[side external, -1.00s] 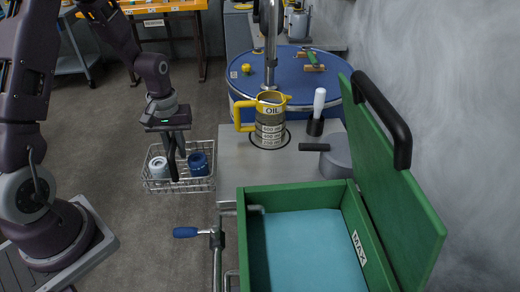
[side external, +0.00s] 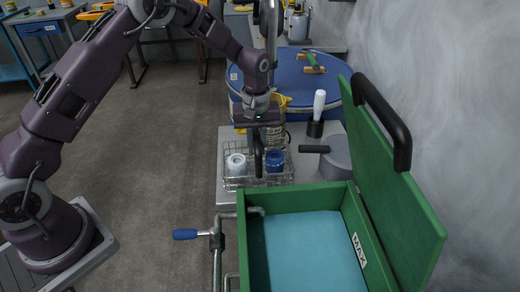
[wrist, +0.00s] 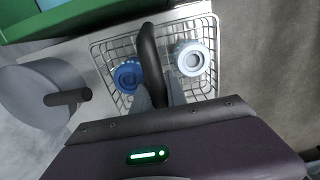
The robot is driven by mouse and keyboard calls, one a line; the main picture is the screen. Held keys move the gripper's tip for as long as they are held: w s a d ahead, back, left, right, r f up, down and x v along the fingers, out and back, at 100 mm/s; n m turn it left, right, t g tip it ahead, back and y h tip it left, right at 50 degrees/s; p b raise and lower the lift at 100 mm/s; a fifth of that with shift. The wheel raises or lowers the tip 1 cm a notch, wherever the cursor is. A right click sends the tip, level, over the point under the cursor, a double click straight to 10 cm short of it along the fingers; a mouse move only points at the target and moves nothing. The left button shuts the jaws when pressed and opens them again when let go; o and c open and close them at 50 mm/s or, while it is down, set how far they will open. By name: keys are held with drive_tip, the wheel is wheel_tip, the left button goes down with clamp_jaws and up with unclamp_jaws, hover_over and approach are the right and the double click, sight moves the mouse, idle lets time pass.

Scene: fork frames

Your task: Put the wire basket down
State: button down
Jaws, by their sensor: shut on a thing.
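The wire basket (side external: 230,183) hangs or rests over the front part of the grey table (side external: 226,199); I cannot tell whether its bottom touches. A white jar (side external: 236,163) and a blue jar (side external: 275,160) sit in it. My gripper (side external: 258,148) is above the basket, shut on its dark arched handle. In the wrist view my gripper's fingers (wrist: 157,96) pinch the handle (wrist: 150,55) between the blue jar (wrist: 127,76) and the white jar (wrist: 191,58).
The yellow-handled oil jug (side external: 276,133) stands just behind the basket, partly hidden by my gripper. The open green box (side external: 300,200) is close in front. A blue round table (side external: 325,90) is behind.

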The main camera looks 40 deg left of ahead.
drive_tip(key=shift+w+d, duration=0.35)
drive_tip(key=shift+f, duration=0.75)
drive_tip(key=c, duration=1.3)
unclamp_jaws()
drive_tip(key=shift+f, duration=0.1)
drive_tip(key=shift+c, duration=0.2)
wheel_tip(320, 180, up, 12)
drive_tip(key=shift+r, duration=0.15)
